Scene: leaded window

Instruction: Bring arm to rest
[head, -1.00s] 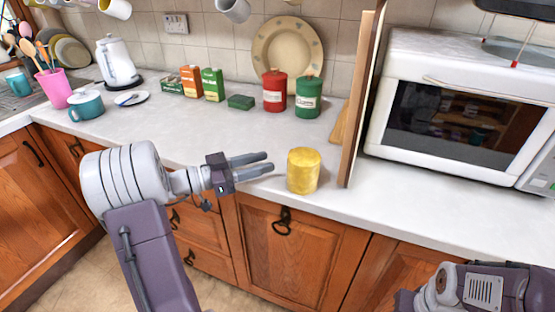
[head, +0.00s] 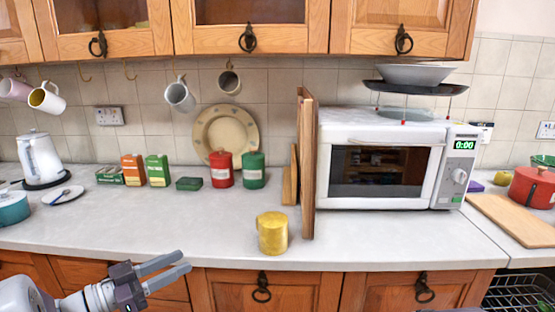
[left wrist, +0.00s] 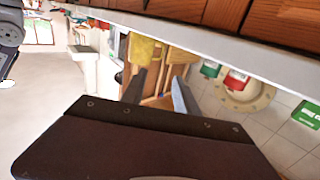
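My left gripper (head: 186,261) is at the lower left of the head view, in front of the counter edge. Its two grey fingers are parted and nothing is between them. They also show in the left wrist view (left wrist: 160,93), with a gap between them. The yellow canister (head: 272,233) stands upright on the counter to the right of the fingertips, clear of them. My right gripper does not show in the head view.
The white counter (head: 180,228) runs across the view. A tall wooden board (head: 308,165) stands beside the white microwave (head: 385,160). Red (head: 221,170) and green (head: 253,170) canisters stand at the back. Wall cabinets (head: 265,25) hang above.

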